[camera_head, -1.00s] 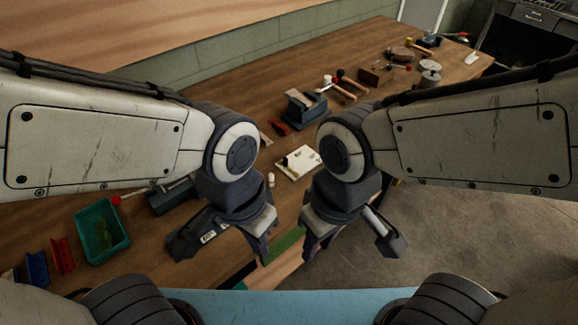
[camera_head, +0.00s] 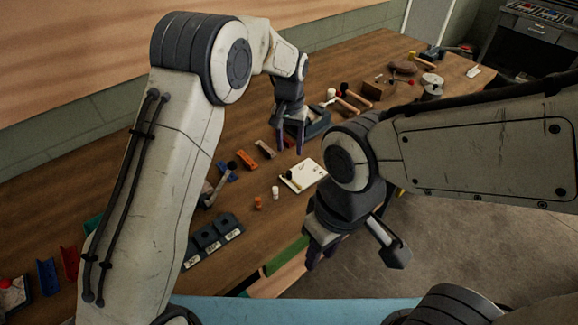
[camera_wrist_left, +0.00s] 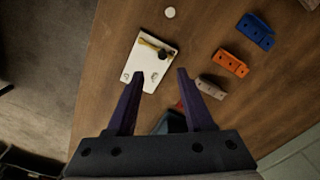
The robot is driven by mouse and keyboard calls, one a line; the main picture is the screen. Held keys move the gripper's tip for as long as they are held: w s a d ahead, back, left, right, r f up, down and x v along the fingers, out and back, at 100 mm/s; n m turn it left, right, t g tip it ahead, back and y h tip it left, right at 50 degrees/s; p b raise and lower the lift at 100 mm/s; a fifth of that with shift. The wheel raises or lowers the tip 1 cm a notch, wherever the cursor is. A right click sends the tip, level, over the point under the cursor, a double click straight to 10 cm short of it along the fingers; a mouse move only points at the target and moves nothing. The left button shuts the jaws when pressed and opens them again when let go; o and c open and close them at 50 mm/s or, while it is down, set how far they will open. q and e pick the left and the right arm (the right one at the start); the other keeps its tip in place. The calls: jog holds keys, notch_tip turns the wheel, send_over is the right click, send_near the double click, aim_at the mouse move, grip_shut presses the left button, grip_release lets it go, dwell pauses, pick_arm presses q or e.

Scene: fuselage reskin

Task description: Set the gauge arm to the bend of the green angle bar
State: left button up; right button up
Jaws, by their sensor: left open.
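The gauge appears to be a white plate (camera_head: 304,175) with a small dark knob; the left wrist view shows this plate (camera_wrist_left: 143,75) with a thin brass arm (camera_wrist_left: 152,45) across its far half. My left gripper (camera_head: 290,150) is open and empty above the table behind the plate; its fingertips (camera_wrist_left: 160,75) show over the near end of the plate in the wrist view. My right gripper (camera_head: 321,258) appears open and empty near the table's front edge.
Orange (camera_head: 247,159), brown (camera_head: 264,148) and blue (camera_head: 227,170) bars lie left of the plate. A dark labelled block (camera_head: 212,240), an orange cylinder (camera_head: 258,202) and a white cylinder (camera_head: 276,192) stand nearer. Red (camera_head: 69,262) and blue (camera_head: 47,276) angle bars are far left.

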aim_at(289, 172)
pick_arm(q)
jog(key=f+p, duration=0.1)
jog(key=f, duration=0.6)
jog(key=f+p, duration=0.1)
jog(key=f, duration=0.3)
jog(key=shift+w+a+p, duration=0.1)
jog(key=shift+w+p, duration=0.2)
jog(key=shift+w, duration=0.05)
grip_shut()
dwell(0.9)
